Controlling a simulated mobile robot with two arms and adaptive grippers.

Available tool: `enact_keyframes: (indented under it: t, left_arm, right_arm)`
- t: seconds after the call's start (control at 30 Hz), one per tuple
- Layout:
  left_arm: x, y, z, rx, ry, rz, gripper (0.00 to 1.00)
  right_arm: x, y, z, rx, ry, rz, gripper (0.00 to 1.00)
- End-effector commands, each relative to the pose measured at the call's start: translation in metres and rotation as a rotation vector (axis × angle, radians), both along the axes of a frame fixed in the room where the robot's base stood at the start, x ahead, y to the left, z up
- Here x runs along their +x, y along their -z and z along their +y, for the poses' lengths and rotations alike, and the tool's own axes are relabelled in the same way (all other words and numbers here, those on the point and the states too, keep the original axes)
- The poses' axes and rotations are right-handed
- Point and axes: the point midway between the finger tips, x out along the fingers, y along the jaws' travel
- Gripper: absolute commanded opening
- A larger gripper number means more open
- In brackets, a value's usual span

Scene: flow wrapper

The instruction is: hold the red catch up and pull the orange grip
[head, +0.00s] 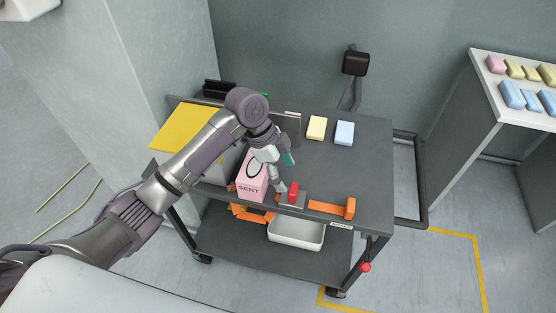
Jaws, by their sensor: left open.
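The red catch (293,190) sits on a small grey block at the front edge of the dark cart. The orange grip (349,208) stands at the right end of a flat orange strip (326,207) that runs out from that block. My left gripper (281,186) is open, pointing down just left of the red catch. I cannot tell whether a finger touches the catch. The gripper and arm hide part of the cart top behind them. My right gripper is not in view.
A pink box (252,187) stands close left of the gripper. Yellow (317,127) and blue (345,133) blocks lie at the back of the cart top (373,165). A white bin (297,234) is on the lower shelf. The cart top's right side is clear.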

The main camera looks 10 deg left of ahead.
Motion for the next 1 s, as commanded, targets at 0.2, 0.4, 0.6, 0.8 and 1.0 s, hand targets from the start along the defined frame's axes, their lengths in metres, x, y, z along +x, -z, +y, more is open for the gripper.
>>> enact_keyframes:
  t: [0.2, 0.4, 0.6, 0.8, 1.0]
  left_arm:
    - [-0.001, 0.039, -0.017, -0.002, 0.001, 0.004, 0.75]
    - [0.000, 0.059, -0.025, -0.001, -0.001, 0.000, 0.75]
    - [0.000, 0.066, -0.028, -0.001, 0.000, 0.000, 0.75]
    - [0.000, 0.066, -0.028, -0.001, 0.000, -0.001, 0.75]
    - [0.000, 0.066, -0.028, -0.001, 0.000, -0.001, 0.43]
  right_arm:
    - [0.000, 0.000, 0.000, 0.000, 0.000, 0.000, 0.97]
    - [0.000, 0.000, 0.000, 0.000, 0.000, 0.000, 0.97]
    - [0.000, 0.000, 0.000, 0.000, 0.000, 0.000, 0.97]
    - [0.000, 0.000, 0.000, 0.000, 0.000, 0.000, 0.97]
    - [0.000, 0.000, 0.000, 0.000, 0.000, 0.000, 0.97]
